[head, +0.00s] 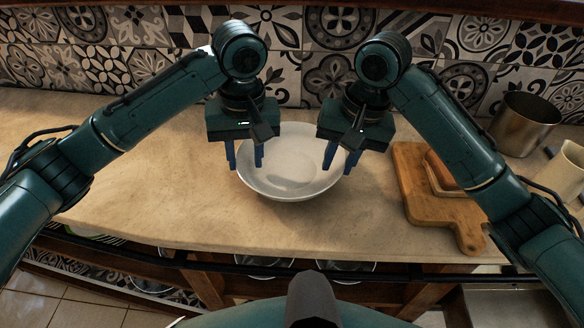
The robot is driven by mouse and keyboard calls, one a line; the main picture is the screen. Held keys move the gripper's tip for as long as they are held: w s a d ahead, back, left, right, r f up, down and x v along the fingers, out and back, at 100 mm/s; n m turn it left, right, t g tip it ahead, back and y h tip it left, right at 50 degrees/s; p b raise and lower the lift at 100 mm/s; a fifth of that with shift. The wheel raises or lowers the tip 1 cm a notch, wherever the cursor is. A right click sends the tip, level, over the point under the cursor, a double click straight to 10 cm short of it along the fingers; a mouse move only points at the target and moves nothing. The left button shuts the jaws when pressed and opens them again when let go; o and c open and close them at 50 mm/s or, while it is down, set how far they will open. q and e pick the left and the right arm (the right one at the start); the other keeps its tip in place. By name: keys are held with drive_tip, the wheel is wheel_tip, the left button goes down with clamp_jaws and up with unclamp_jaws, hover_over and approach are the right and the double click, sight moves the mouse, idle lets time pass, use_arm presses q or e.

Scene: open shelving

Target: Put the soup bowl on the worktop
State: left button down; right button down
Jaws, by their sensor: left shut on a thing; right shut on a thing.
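The soup bowl (292,170) is wide, white and upright in the middle of the head view. It is over the worktop (150,205); I cannot tell whether its base touches the surface. My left gripper (244,158) is shut on the bowl's left rim. My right gripper (340,160) is shut on its right rim. The blue fingers point down, and the grippers hide parts of the rim. The inside of the bowl looks empty.
A wooden cutting board (424,200) with a brownish block-like thing (440,172) lies at the right. A metal pot (524,124) and a cream container (563,172) stand beyond it. A patterned tile wall (300,55) closes the back. The worktop's left side is clear.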

use_arm(q)
drive_tip(key=shift+d+f+b, duration=0.25)
drive_tip(key=shift+f+b, duration=0.3)
drive_tip(key=shift+f, duration=0.15)
use_arm(e)
drive_tip(key=shift+s+a+f, duration=0.15)
drive_tip(key=shift+a+f, duration=0.2)
drive_tip(key=shift+f, duration=0.45)
use_arm(q)
drive_tip(key=c, duration=1.5)
unclamp_jaws()
drive_tip(key=shift+f, duration=0.2)
use_arm(e)
drive_tip(key=c, duration=1.6)
unclamp_jaws()
drive_tip(key=shift+f, duration=0.2)
drive_tip(key=shift+c, duration=0.2)
use_arm(q)
drive_tip(key=shift+o, duration=0.7)
drive_tip(key=shift+r, duration=0.15)
use_arm(e)
drive_tip(key=shift+o, duration=0.6)
drive_tip(key=shift+r, duration=0.2)
use_arm(q)
drive_tip(key=o, duration=0.3)
drive_tip(key=shift+a, duration=0.1)
use_arm(e)
drive_tip(key=o, duration=0.3)
drive_tip(key=shift+d, duration=0.2)
drive_tip(key=shift+o, duration=0.2)
